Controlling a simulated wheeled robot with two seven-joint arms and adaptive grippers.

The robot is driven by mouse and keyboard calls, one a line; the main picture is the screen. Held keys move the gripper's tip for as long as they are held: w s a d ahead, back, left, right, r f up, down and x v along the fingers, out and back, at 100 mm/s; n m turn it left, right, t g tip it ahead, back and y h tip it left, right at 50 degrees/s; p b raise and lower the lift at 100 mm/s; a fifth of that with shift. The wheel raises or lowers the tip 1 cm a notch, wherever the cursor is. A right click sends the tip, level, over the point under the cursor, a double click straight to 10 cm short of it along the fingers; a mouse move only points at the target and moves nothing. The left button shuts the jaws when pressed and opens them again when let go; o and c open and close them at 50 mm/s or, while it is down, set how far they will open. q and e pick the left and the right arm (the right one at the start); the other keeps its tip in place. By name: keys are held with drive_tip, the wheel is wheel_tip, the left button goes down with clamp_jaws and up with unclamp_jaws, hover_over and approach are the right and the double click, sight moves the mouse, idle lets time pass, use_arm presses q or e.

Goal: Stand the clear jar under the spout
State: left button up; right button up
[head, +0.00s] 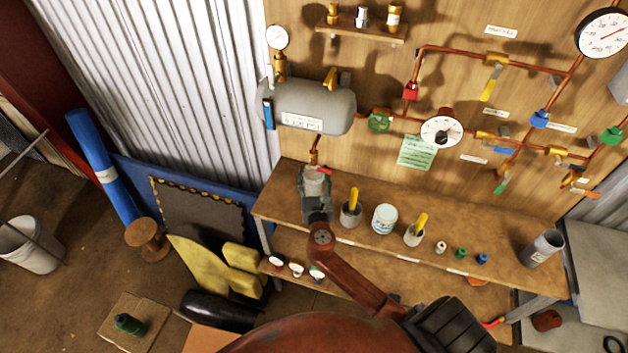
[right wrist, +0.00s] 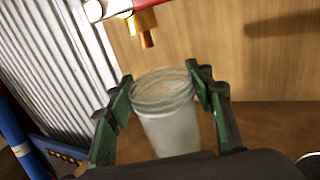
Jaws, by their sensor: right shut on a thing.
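The clear jar (head: 314,182) is upright at the left end of the bench top, just below the brass spout (head: 313,157) of the grey tank (head: 316,104). My right gripper (head: 316,190) is shut around it. In the right wrist view the green fingers are on both sides of the jar (right wrist: 172,128), whose open mouth faces up. The spout (right wrist: 147,38) shows there above and slightly left of the mouth, apart from it. I cannot tell whether the jar's base touches the bench. My left gripper is not in view.
On the bench (head: 285,203), right of the jar, stand a cup with a yellow handle (head: 351,212), a white tub (head: 384,219), another such cup (head: 414,234) and a grey cup (head: 543,247). Several small caps lie between. Copper pipes and a dial (head: 441,131) cover the wall.

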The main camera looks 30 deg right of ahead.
sight(313, 173)
drive_tip(key=shift+f+b, duration=0.4)
drive_tip(key=shift+f, duration=1.15)
drive_tip(key=shift+f, duration=0.2)
drive_tip(key=o, duration=1.8)
drive_tip(key=shift+r, duration=0.15)
drive_tip(key=v, duration=1.2)
